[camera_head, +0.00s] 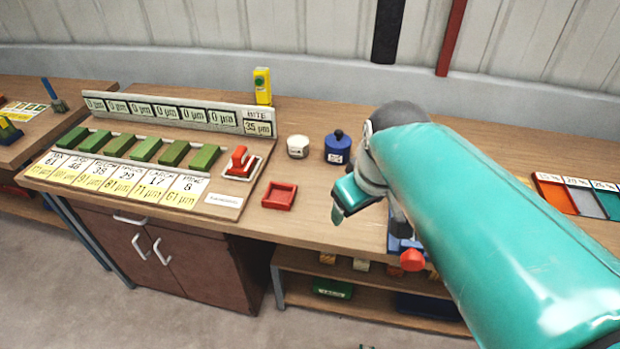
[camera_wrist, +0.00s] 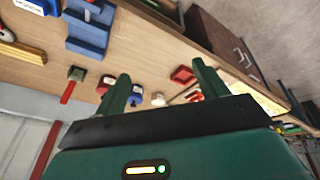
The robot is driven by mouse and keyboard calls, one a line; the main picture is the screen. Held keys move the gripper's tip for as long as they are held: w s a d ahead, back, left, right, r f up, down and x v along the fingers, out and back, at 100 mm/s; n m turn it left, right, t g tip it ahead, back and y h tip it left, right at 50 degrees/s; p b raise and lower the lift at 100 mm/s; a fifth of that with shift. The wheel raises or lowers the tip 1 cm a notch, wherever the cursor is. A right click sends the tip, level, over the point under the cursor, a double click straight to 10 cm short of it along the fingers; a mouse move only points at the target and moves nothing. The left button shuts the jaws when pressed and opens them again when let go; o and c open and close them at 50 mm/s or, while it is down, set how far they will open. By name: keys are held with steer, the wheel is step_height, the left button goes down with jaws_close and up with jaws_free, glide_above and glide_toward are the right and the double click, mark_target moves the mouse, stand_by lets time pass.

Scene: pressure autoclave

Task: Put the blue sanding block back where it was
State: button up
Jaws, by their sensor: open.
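I cannot make out a blue sanding block for certain in either view. A blue fixture (camera_head: 398,228) is partly hidden behind my arm in the head view, and it shows as a stepped blue shape in the wrist view (camera_wrist: 88,33). A blue object with a white label (camera_wrist: 40,4) is cut off at the wrist view's top edge. My gripper (camera_head: 343,205) is above the bench's front edge, right of an empty red tray (camera_head: 280,195). Its two fingers stand apart with nothing between them in the wrist view (camera_wrist: 162,85).
A red-handled block (camera_head: 240,162) sits at the right end of a board with several green blocks (camera_head: 145,148). A white jar (camera_head: 298,147) and a blue lidded pot (camera_head: 338,148) stand behind the red tray. A compartment tray (camera_head: 585,197) lies far right. A shelf (camera_head: 300,293) is below.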

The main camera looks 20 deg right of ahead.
steer(key=s+a+m+t, duration=0.1)
steer(key=s+a+m, duration=0.1)
steer(key=a, duration=0.4)
steer(key=shift+s+m+t, duration=0.3)
steer(key=shift+s, duration=0.45)
steer(key=shift+f, duration=0.1)
steer(key=c, duration=0.8)
steer(key=shift+d, duration=0.25)
